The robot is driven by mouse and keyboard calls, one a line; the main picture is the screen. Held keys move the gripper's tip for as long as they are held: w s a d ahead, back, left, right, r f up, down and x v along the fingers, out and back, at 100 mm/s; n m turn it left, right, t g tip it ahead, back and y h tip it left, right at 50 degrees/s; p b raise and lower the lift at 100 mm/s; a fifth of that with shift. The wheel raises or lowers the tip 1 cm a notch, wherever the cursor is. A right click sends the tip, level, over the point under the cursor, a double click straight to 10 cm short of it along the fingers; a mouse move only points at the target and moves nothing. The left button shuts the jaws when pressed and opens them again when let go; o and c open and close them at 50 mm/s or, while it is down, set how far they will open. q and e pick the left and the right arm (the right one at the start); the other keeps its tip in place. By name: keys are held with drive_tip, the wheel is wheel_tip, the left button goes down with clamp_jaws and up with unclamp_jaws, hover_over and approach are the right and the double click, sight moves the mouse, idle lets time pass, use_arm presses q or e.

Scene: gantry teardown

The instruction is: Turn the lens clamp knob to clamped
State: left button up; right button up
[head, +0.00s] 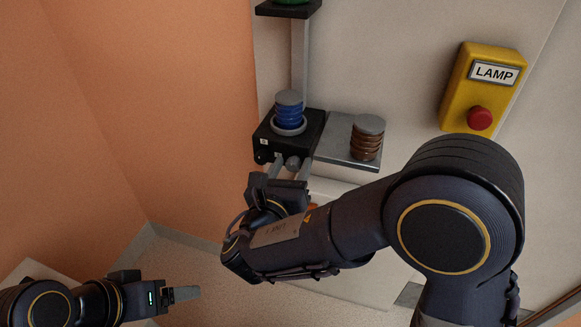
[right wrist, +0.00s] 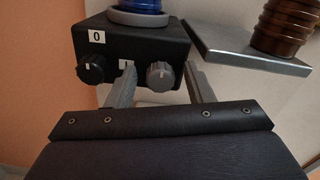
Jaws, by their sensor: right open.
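A black block (head: 305,132) on the wall post has two knobs on its front. A dark knob (right wrist: 90,69) is at the left under a label "0", and a grey knob (right wrist: 160,75) is to its right, near a label "I". The dark knob's pointer mark points up. Which one is the lens clamp knob is not labelled. My right gripper (head: 287,168) is open in front of the block. In the right wrist view its fingers (right wrist: 163,80) stand either side of the grey knob, with gaps. My left gripper (head: 184,293) is low at the left, away from the block.
A ribbed blue piece (head: 289,110) with a grey top sits in a ring on the block. A ribbed brown piece (head: 367,138) stands on a grey shelf (head: 340,147) to the right. A yellow LAMP box (head: 480,95) with a red button is on the wall.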

drive_tip(key=c, duration=1)
drive_tip(key=shift+f+m+b, duration=0.15)
drive_tip(key=shift+m+b, duration=0.35)
drive_tip(key=shift+b, duration=0.2)
drive_tip(key=m+b, duration=0.4)
drive_tip(key=b, duration=0.1)
drive_tip(key=m+b, duration=0.5)
drive_tip(key=b, duration=0.1)
drive_tip(key=m+b, duration=0.4)
drive_tip(key=b, duration=0.1)
drive_tip(key=shift+d+f+m+b, duration=0.1)
drive_tip(key=shift+f+m+b, duration=0.2)
drive_tip(key=shift+m, duration=0.1)
drive_tip(key=shift+r+m+b, duration=0.15)
drive_tip(key=shift+m+b, duration=0.7)
drive_tip(key=shift+r+m+b, duration=0.15)
drive_tip(key=shift+m+b, duration=0.65)
drive_tip(key=shift+m, duration=0.05)
drive_tip(key=o, duration=1)
drive_tip(key=shift+s, duration=0.1)
